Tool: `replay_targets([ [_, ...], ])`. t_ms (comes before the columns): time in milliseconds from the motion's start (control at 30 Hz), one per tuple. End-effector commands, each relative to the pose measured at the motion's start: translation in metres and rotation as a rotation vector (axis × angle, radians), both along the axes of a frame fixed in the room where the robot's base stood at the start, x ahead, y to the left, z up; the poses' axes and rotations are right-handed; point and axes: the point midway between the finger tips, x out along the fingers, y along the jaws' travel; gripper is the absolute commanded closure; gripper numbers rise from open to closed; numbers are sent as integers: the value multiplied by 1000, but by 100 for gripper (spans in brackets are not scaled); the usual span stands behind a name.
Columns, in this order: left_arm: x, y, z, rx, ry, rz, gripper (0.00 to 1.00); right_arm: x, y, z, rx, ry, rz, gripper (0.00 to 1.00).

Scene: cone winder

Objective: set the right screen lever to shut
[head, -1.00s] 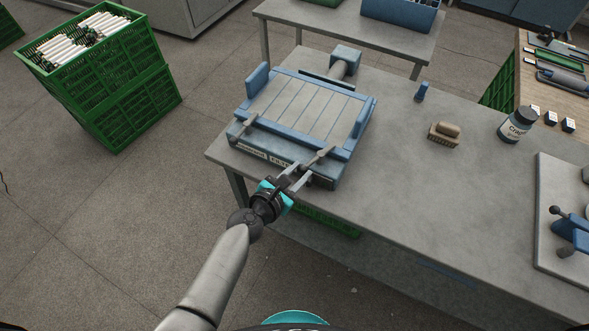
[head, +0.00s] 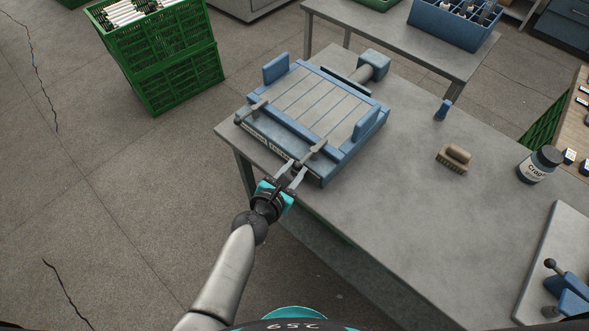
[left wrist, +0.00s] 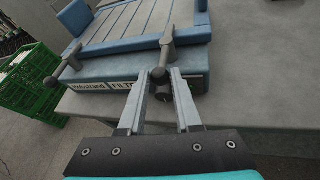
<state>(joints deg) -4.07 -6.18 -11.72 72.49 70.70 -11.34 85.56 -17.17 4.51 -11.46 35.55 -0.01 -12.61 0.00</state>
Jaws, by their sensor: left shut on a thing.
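The blue-and-grey filter screen unit (head: 352,155) sits on the grey table, with a labelled front face. The right screen lever (head: 314,151) is a grey arm at the right part of its front edge; it also shows in the left wrist view (left wrist: 167,42), with a dark ball knob at its near end. My left gripper (head: 293,169) is at this near end, its two fingers shut on the knob in the left wrist view (left wrist: 161,82). The left screen lever (head: 257,106) stands apart, and shows in the left wrist view (left wrist: 74,57). My right gripper is out of view.
On the table (head: 400,215) right of the unit are a small blue item (head: 443,109), a brush (head: 454,157) and a labelled jar (head: 538,164). A board with blue levers is at the right edge. Green crates (head: 165,60) stand on the floor at left.

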Motion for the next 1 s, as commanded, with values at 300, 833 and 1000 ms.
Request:
replay_targets([
  [300,-2,-2,-1,-4,5,-2,63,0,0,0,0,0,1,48],
  [833,-2,0,1,-2,2,-1,38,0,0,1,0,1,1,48],
  [1000,-15,7,7,-1,2,0,38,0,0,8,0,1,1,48],
])
